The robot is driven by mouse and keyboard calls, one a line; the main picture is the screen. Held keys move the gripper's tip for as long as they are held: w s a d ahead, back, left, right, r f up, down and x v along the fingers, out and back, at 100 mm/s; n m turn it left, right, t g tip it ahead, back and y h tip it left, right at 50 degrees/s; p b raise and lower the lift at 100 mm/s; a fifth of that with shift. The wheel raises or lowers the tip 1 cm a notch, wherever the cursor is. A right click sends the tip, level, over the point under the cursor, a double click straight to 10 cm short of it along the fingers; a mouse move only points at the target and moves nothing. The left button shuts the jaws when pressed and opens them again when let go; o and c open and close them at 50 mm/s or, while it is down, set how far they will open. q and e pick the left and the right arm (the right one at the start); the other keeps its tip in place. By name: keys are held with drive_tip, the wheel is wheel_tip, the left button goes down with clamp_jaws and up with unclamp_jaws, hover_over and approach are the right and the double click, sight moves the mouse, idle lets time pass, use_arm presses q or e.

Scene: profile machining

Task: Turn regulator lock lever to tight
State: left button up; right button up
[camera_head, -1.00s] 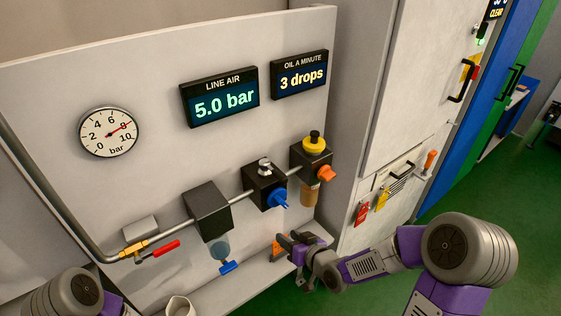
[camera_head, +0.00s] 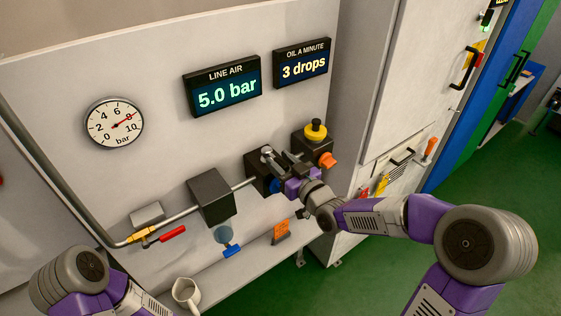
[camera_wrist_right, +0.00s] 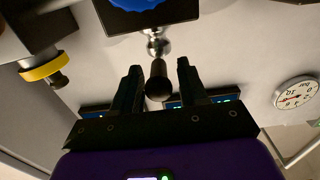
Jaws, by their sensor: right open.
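The regulator is a black block (camera_head: 255,168) on the pipe, the middle one of the row, with a blue knob mostly hidden by my right gripper. In the right wrist view the block (camera_wrist_right: 140,22) and its blue knob (camera_wrist_right: 140,2) are at the top edge. The lock lever (camera_head: 267,150) is silver and sits on top of the block. In the right wrist view the lever (camera_wrist_right: 158,82) has a dark tip and reaches between my fingers. My right gripper (camera_head: 284,162) is open around the lever; the wrist view shows gaps on both sides. My left gripper is out of view.
The yellow-knobbed block (camera_head: 316,134) with an orange knob (camera_head: 328,160) stands close to the right. A black filter block (camera_head: 211,195) is to the left. A red-handled valve (camera_head: 172,233) and a white jug (camera_head: 186,292) are farther left. The display reads 5.0 bar (camera_head: 222,87).

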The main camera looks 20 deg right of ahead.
drive_tip(key=shift+w+a, duration=0.15)
drive_tip(key=shift+w, duration=0.05)
drive_tip(key=shift+c, duration=0.3)
clamp_jaws()
